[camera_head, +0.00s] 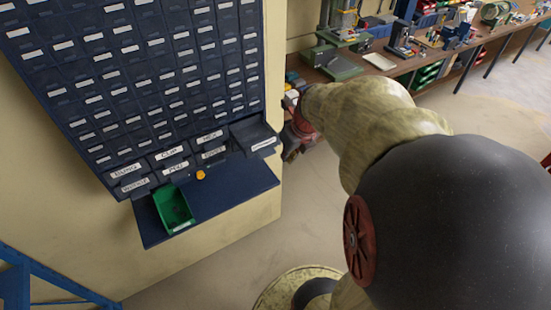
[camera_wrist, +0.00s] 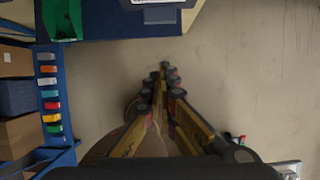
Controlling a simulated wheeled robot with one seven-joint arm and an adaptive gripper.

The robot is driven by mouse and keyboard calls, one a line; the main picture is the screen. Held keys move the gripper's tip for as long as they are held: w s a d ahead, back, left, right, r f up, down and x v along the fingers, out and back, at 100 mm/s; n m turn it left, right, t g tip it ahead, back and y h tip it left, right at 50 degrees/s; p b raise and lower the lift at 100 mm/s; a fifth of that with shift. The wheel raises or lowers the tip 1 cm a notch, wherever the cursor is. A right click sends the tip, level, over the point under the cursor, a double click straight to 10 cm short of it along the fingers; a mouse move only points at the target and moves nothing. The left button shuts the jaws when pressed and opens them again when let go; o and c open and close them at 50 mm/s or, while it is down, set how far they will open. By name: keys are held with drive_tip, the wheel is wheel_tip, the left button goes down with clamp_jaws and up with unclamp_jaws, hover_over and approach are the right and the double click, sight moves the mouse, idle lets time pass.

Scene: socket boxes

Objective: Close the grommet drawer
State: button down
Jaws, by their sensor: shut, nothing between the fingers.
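A dark blue cabinet (camera_head: 140,75) of small labelled drawers shows in the head view. At its lower right one drawer (camera_head: 254,137) stands pulled out; its white front label is too small to read. A drawer front with a grey handle, likely the same one, shows at the top of the wrist view (camera_wrist: 160,14). My gripper (camera_wrist: 165,68) is shut and empty, its fingers pointing toward that front with a gap between. In the head view my gripper (camera_head: 290,154) is just right of the drawer, partly hidden by my arm.
A dark blue shelf (camera_head: 225,196) juts out below the drawers, carrying a green bin (camera_head: 173,208) and a small orange object (camera_head: 200,175). A workbench (camera_head: 400,65) with tools stands behind. Blue shelving with boxes (camera_wrist: 15,100) shows left in the wrist view. Open floor lies to the right.

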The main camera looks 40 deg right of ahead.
drive_tip(key=w+d+f, duration=0.1)
drive_tip(key=w+f, duration=0.6)
drive_tip(key=f, duration=0.2)
drive_tip(key=shift+w+d, duration=0.2)
drive_tip(key=shift+d, duration=0.15)
drive_tip(key=shift+f, duration=0.1)
